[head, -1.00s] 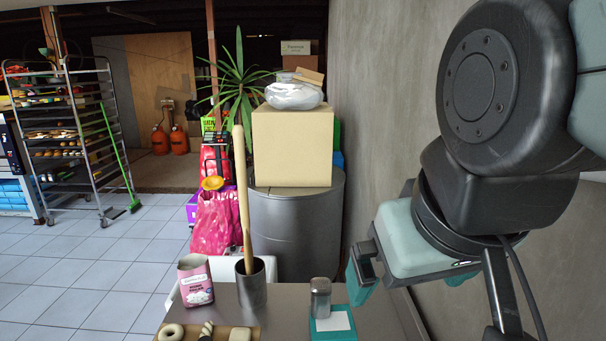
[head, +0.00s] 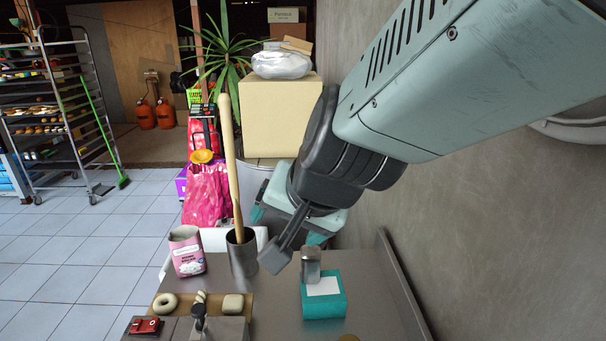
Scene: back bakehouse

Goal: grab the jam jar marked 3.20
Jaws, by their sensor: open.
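No jam jar marked 3.20 can be made out in the head view; no price is readable. A small jar with a grey metallic lid (head: 311,257) stands upright at the far edge of a teal box (head: 324,307) with a blank-looking white label; I cannot tell whether it is on or behind the box. A tan round edge (head: 348,338), perhaps a lid, just shows at the bottom of the picture. My gripper (head: 287,229) is open above the back of the table, left of and beyond the small jar, with its teal fingers apart. A dark bracket partly hides the space between them.
The grey metal table (head: 385,300) is clear at right, beside a wall. A steel pot (head: 242,254) with a tall wooden pole and a pink-and-white bag (head: 187,253) stand at left. Doughy pieces lie on a board (head: 212,299) in front, near a red item (head: 145,325).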

